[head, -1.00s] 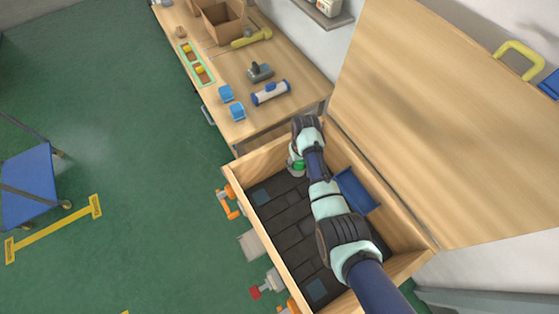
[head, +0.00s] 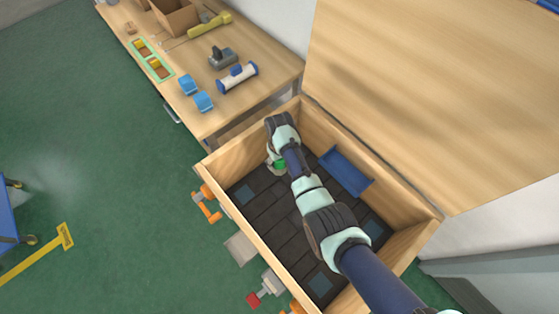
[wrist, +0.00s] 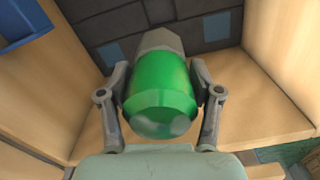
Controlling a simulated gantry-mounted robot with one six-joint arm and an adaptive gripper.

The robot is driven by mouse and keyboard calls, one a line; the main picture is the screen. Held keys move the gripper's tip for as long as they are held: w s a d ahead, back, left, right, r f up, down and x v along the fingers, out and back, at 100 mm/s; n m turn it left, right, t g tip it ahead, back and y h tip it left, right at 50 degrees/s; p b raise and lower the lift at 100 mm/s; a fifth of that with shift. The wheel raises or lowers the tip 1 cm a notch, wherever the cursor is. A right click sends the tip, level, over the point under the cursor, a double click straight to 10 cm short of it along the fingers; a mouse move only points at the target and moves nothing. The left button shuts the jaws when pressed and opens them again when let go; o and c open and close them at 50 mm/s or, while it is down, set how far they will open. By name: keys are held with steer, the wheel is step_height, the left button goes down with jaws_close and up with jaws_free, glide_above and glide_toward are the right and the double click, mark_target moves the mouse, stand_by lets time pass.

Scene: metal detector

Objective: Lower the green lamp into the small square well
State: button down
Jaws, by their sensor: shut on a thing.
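The green lamp (wrist: 160,90) has a clear green body and a grey base. My gripper (wrist: 160,76) is shut on it, one finger on each side, in the wrist view. In the head view, the green lamp (head: 280,165) shows below my gripper (head: 276,158), inside the far end of the wooden chest. Dark blue-grey squares lie in the chest floor, one at the far left corner (head: 243,195) and others at the right (head: 375,228) and near end (head: 320,283). I cannot tell which square is the small well, or whether the lamp touches the floor.
The open wooden chest (head: 255,236) has walls close around my gripper and a raised lid (head: 420,100). A blue tray (head: 346,172) sits along its right wall. A workbench (head: 205,122) with tools stands beyond. Tools hang outside the left wall.

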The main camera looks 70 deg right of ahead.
step_height(320, 180, down, 25)
steer(key=b, duration=2.3)
steer(key=shift+r, duration=0.1)
steer(key=shift+c, duration=0.7)
jaws_free()
step_height(320, 180, up, 12)
steer(key=p, duration=1.2)
